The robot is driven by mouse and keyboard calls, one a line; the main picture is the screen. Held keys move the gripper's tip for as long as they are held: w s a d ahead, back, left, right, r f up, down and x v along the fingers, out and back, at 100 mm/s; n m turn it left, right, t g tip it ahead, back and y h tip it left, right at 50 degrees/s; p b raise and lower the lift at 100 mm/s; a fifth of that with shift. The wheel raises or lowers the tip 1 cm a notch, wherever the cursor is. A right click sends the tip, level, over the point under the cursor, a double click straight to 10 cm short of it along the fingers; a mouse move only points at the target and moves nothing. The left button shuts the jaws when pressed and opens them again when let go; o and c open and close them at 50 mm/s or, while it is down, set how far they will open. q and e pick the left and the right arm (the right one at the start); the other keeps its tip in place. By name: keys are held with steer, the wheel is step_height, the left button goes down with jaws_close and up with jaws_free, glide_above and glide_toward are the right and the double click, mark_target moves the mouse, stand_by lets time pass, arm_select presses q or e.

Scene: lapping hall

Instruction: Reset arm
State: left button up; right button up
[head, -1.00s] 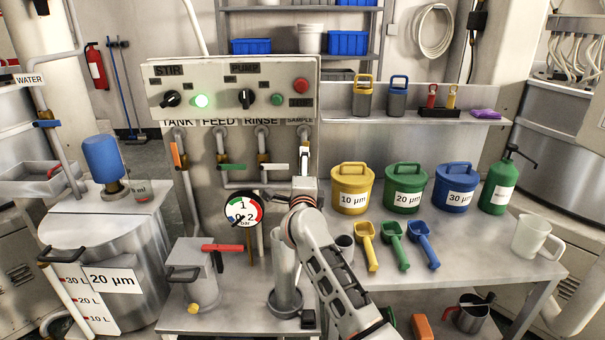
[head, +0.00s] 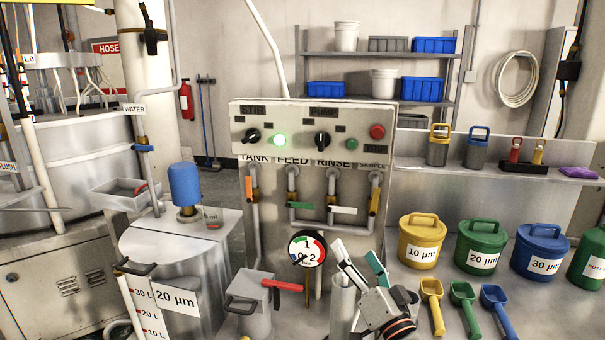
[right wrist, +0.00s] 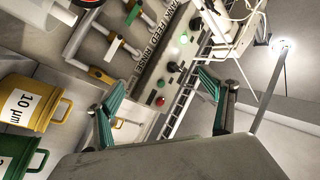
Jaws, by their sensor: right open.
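My right gripper (head: 357,254) is low in the head view, in front of the valve panel (head: 310,125), with its fingers pointing up and spread apart. Nothing is between them. In the right wrist view the two teal-padded fingers (right wrist: 160,80) also stand wide apart, with the panel's knobs and valves beyond them. The gripper is beside the grey upright tube (head: 342,300); I cannot tell whether they touch. My left gripper is not in view.
A pressure gauge (head: 307,248) and a red-handled grey canister (head: 250,302) are left of the gripper. The yellow bucket (head: 420,244), green bucket (head: 481,247) and blue bucket (head: 541,252) stand to its right, with scoops (head: 463,308) in front. The stir lamp (head: 280,140) glows green.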

steer(key=s+d+f+n+g+h, duration=0.1)
steer(key=s+d+f+n+g, duration=0.1)
steer(key=s+f+n+g, duration=0.55)
steer(key=s+d+f+n+g+h, duration=0.1)
steer(key=s+d+f+n+g, duration=0.15)
steer(key=s+f, duration=0.9)
steer(key=s+d+f+g+h, duration=0.2)
steer(key=s+d+h, duration=0.3)
steer(key=s+d, duration=0.3)
steer(key=s+d+f+g+h, duration=0.1)
steer(key=s+d+f+h, duration=0.4)
steer(key=d, duration=0.6)
steer(key=a+f+m+t+y, duration=0.2)
steer(key=a+f+y, duration=0.6)
steer(key=a, duration=0.8)
step_height(320, 180, down, 3)
steer(key=shift+w+a+f+t, duration=0.15)
steer(key=shift+w+t, duration=0.2)
steer(key=shift+t, duration=0.35)
